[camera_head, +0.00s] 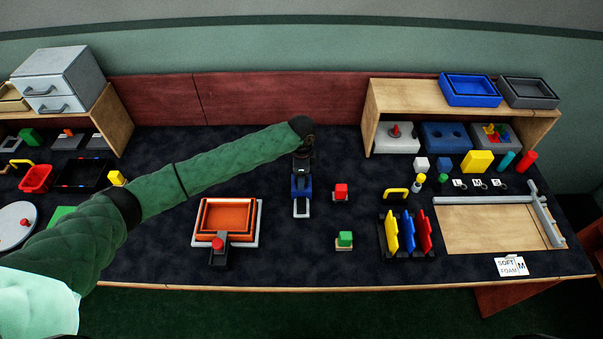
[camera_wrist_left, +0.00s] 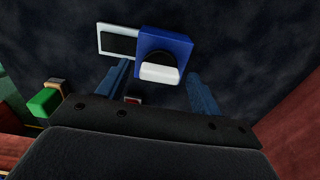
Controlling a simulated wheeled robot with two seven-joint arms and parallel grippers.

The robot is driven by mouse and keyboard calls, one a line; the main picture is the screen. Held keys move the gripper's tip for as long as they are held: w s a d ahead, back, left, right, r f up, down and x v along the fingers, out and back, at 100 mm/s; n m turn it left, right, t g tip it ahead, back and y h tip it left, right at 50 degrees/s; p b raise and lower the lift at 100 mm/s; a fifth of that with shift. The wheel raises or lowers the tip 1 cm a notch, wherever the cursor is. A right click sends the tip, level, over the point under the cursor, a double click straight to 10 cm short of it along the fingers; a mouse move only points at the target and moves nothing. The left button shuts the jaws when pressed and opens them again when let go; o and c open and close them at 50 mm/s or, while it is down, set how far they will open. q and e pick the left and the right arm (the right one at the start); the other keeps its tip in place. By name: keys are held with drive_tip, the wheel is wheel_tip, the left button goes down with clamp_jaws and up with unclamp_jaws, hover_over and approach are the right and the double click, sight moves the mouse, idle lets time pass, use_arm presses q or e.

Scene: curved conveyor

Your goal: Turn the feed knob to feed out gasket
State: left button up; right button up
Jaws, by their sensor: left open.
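A small blue feeder (camera_head: 301,186) with a pale outlet plate (camera_head: 301,209) stands at the middle of the dark table. In the left wrist view the blue feeder body (camera_wrist_left: 178,40) carries a black round part with a white bar-shaped knob (camera_wrist_left: 160,73). The pale plate with a dark inset (camera_wrist_left: 118,42) extends beside it. Contact cannot be told. My right gripper is not in view.
An orange tray (camera_head: 200,222) with a red button (camera_head: 218,244) is left. A rack of coloured plates (camera_head: 388,251) is farther right. Table around the feeder's front is clear.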

use_arm(q)
drive_tip(key=shift+r+b, duration=0.4)
drive_tip(key=shift+r, duration=0.15)
wheel_tip(320, 180, up, 5)
drive_tip(key=shift+b, duration=0.95)
drive_tip(key=shift+r, duration=0.8)
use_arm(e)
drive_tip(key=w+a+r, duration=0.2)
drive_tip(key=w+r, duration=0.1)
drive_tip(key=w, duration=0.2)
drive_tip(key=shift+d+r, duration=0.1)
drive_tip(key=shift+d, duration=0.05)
